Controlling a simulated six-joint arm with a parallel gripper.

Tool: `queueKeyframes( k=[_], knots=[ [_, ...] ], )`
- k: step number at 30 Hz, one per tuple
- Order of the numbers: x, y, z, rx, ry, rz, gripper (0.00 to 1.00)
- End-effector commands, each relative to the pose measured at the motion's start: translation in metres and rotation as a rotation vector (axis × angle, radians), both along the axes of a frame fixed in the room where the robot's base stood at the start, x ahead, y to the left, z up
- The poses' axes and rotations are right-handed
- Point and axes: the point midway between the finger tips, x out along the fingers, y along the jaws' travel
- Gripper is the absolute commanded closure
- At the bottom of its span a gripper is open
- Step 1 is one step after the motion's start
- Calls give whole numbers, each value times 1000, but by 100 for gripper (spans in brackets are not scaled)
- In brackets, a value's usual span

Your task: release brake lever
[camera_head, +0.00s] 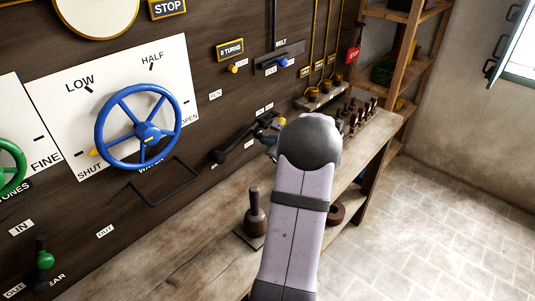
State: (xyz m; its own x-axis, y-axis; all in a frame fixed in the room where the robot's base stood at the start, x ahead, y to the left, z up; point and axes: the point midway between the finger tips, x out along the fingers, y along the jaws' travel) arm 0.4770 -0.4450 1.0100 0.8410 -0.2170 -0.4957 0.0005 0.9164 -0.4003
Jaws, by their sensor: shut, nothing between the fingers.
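A dark lever (236,143) slants along the brown wall panel, just right of the blue handwheel. Its rounded lower-left end stands out from the panel, and its upper-right end runs in behind my gripper. It looks like the brake lever, but the small tags around it are too small to read. My gripper (268,136) is shut and empty at the lever's upper-right end, largely hidden by my own arm. I cannot tell whether it touches the lever.
The blue handwheel (139,128) and a black wire bracket (163,181) are left of the lever. A wooden bench (190,230) runs below, bearing a dark wooden-handled tool (255,214). Several small levers (358,115) stand further right. The tiled floor (430,200) is clear.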

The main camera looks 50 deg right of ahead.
Motion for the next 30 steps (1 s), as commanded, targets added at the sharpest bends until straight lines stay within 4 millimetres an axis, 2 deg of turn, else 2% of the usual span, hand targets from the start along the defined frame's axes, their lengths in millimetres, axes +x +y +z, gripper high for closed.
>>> queueKeyframes(
  k=[1, 16, 30],
  knots=[
    [2, 2, -2, -42, -7, 2, 100],
    [1, 22, 45, -400, -6, 3, 100],
    [1, 56, 82, -739, -7, 4, 100]
  ],
)
